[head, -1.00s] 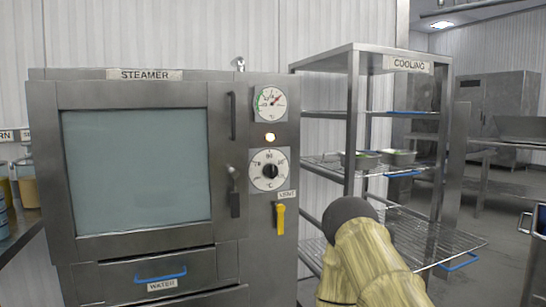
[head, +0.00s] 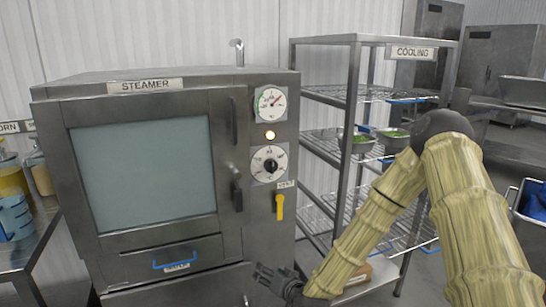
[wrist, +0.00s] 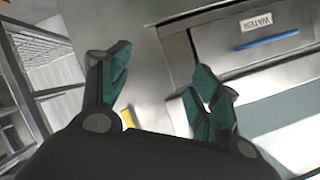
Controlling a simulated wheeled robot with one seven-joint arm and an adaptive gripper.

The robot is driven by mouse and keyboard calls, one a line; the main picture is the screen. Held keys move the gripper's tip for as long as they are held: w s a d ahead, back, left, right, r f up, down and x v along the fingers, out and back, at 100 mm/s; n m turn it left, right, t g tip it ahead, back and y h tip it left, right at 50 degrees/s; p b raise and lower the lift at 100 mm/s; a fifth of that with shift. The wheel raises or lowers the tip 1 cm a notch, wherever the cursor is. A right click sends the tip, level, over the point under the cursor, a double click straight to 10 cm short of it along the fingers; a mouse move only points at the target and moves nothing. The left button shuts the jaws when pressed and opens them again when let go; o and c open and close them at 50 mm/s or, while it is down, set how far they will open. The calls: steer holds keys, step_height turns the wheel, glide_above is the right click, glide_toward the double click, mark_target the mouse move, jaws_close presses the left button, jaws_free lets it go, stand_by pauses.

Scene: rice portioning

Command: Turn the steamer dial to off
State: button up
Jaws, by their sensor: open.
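The steamer (head: 165,85) is a steel cabinet with a shut glass door, at the left and middle of the head view. Its round white dial with a black knob (head: 269,164) sits on the right-hand panel, below a lit lamp (head: 270,135) and a gauge (head: 270,102). My gripper (head: 268,272) is low in front of the steamer, below the dial and apart from it. In the wrist view my gripper (wrist: 165,90) is open and empty, and the steamer's water drawer (wrist: 260,30) is beyond it. The dial is not clear in the wrist view.
A yellow lever (head: 279,207) hangs under the dial. A door handle (head: 236,190) is left of it. The cooling rack (head: 352,110), holding trays with green food (head: 360,143), stands right of the steamer, behind my arm. Jars (head: 14,205) stand at far left.

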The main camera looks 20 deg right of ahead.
mark_target(273, 169)
steer(key=w+d+r+m+t+h+p, duration=0.1)
steer(key=w+d+r+t+p, duration=0.2)
steer(key=r, duration=0.6)
steer(key=w+d+r+m+p, duration=0.15)
steer(key=r+p, duration=0.25)
steer(key=r, duration=0.6)
steer(key=w+d+r+t+h+p, duration=0.1)
steer(key=w+d+r+t+p, duration=0.2)
steer(key=r, duration=0.6)
steer(key=shift+g, duration=0.6)
steer(key=w+p, duration=0.1)
steer(key=w, duration=0.2)
steer(key=w+p, duration=0.2)
steer(key=w, duration=0.2)
steer(key=w+p, duration=0.1)
steer(key=w, duration=0.3)
steer(key=shift+d+f, duration=0.1)
steer(key=shift+d, duration=0.3)
steer(key=c, duration=1)
